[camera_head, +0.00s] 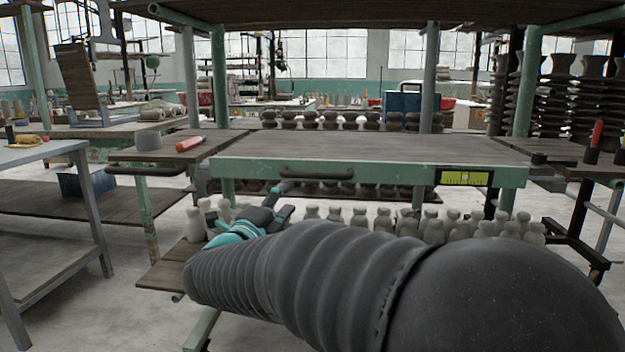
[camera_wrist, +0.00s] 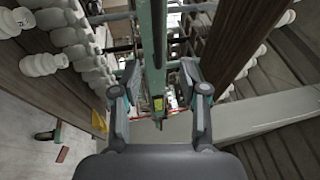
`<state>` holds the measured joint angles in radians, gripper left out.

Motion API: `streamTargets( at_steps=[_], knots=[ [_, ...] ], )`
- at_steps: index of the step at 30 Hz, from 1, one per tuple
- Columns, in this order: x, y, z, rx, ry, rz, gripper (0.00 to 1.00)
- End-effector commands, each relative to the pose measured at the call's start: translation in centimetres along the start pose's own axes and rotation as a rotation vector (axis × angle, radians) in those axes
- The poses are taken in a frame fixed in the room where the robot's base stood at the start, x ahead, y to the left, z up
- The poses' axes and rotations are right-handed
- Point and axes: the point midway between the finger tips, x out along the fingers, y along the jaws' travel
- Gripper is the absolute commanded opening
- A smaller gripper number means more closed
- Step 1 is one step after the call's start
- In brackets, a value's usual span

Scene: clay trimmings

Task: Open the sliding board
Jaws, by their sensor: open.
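A wide dark board (camera_head: 365,148) lies on the green-framed bench in the head view. A dark bar handle (camera_head: 317,173) is fixed to the green front rail below it. A smaller board (camera_head: 172,150) on the left has its own dark handle (camera_head: 160,172). I cannot tell for sure which one slides. My gripper (camera_head: 282,200) is just below and left of the middle handle, apart from it as far as I can see. In the wrist view my gripper (camera_wrist: 160,103) is open, with a green rail (camera_wrist: 152,45) running between and beyond its fingers; nothing is visibly held.
Several pale bottles (camera_head: 440,228) stand on a lower shelf under the bench, close to my arm. More pale pots (camera_wrist: 88,50) show left in the wrist view. A grey-legged table (camera_head: 85,180) stands left.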

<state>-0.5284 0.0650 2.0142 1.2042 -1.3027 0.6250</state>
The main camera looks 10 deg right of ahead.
Motion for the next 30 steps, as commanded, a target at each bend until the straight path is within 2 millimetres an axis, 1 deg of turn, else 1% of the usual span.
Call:
streamTargets(
  at_steps=[4,8,11,14,24,30],
  knots=[
    [-0.5,0.6,-0.3,0.026,0.074,-0.009,0.43],
    [0.1,0.6,-0.5,0.033,0.092,-0.012,0.43],
    [1.3,0.6,-0.7,0.032,0.093,-0.012,0.43],
    [3.1,0.5,-0.9,0.031,0.092,-0.012,0.43],
    [9.3,0.4,-1.4,0.03,0.091,-0.013,0.43],
    [12.0,0.4,-1.6,0.03,0.089,-0.012,0.43]
  ],
)
